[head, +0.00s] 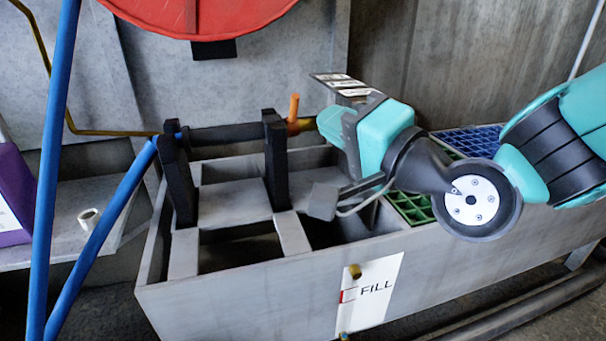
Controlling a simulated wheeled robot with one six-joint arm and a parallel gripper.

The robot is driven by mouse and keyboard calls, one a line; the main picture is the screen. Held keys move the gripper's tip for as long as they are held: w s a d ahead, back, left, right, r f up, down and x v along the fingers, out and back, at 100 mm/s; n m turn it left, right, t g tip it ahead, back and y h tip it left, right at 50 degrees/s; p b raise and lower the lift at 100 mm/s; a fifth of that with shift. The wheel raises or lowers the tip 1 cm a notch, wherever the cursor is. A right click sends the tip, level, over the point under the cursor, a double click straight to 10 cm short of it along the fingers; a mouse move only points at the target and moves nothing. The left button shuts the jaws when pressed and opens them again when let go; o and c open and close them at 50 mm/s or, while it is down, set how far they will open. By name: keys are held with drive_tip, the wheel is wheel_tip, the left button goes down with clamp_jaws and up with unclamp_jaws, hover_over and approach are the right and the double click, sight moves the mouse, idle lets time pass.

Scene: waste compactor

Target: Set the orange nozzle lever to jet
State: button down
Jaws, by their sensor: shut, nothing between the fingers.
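The orange nozzle lever (294,108) stands roughly upright on the brass-coloured end (302,126) of a dark barrel (225,133). The barrel lies across two black upright supports (276,160) over the grey trough. My gripper (323,123) comes in from the right and points left, just right of the brass end. It is shut and holds nothing. A narrow gap separates it from the lever; whether it touches the brass end I cannot tell. No lever position markings can be read.
A red disc (200,15) hangs above. Blue poles (55,160) stand at left. A purple box (14,195) and white cup (89,218) sit far left.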

wheel_tip(320, 180, down, 9)
drive_tip(key=d+m+t+b, duration=0.2)
drive_tip(key=m+t+b, duration=0.3)
drive_tip(key=b, duration=0.4)
drive_tip(key=p, duration=1.4)
approach(297, 105)
drive_tip(key=shift+h, duration=0.4)
drive_tip(key=x, duration=0.6)
drive_tip(key=shift+a+r, duration=0.2)
drive_tip(key=shift+r, duration=0.15)
drive_tip(key=shift+w+a+p, duration=0.3)
drive_tip(key=shift+w+p, duration=0.15)
drive_tip(key=shift+w+r+p, duration=0.1)
drive_tip(key=shift+r+p, duration=0.1)
drive_tip(key=shift+p, duration=0.3)
